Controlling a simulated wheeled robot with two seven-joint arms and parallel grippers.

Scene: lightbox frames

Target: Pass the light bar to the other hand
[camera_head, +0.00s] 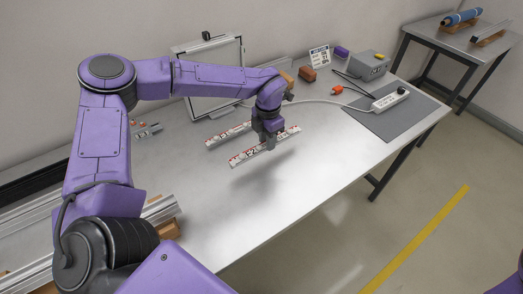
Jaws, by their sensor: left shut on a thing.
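My left gripper (269,142) is shut on a light bar (245,155), a thin whitish strip with red marks, gripped right of its middle. The bar is held above the table, with a shadow below it. A second similar bar (226,135) lies behind it, near the foot of the lightbox frame (213,75), which stands upright at the back of the table. My right gripper is out of view; only a purple bit at the lower right corner shows.
The steel table (290,190) is clear in front. A white power strip (389,100) with a cable lies on a grey mat (395,118). A grey box (367,65) stands at the back right. Aluminium profiles (160,209) lie at left. A side table (450,43) stands beyond.

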